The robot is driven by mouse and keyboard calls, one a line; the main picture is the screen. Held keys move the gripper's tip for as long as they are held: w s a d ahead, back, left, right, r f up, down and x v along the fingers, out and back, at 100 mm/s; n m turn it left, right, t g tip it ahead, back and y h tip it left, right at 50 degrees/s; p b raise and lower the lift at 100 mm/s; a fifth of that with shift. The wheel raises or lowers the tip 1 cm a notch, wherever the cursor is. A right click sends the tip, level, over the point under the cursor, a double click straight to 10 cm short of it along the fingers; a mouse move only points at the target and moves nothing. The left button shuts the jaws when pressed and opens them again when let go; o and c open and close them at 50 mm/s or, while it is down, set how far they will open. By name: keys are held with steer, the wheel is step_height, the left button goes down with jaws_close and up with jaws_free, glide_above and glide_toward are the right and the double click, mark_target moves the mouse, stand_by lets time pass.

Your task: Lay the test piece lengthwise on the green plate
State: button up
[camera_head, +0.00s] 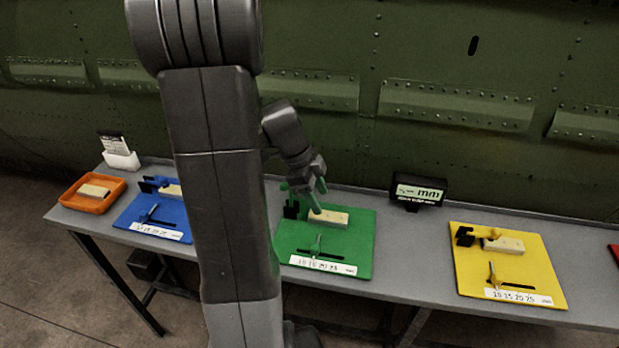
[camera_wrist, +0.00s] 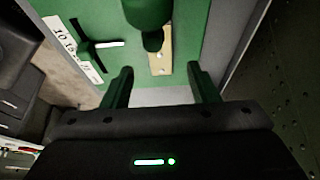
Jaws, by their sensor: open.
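A pale, oblong test piece (camera_head: 328,218) lies flat on the green plate (camera_head: 357,258), long side across the plate. In the wrist view, a pale strip with small dark holes (camera_wrist: 165,66) shows on the green plate (camera_wrist: 195,30), partly hidden by a green clamp part (camera_wrist: 150,12) above it. My gripper (camera_head: 316,200) is over the back part of the green plate, close to the piece. In the wrist view my gripper (camera_wrist: 160,69) has its two green fingers apart, with nothing clasped between them. I cannot tell whether the clamp touches the piece.
A blue plate (camera_head: 130,214) and a yellow plate (camera_head: 470,275) carry similar pale pieces. An orange tray (camera_head: 75,204) holds another pale piece at the far left. A black mm display (camera_head: 418,191) stands behind the green plate. The green riveted wall (camera_head: 440,60) rises behind the table.

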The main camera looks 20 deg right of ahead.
steer(key=v, duration=0.6)
stand_by(1.1)
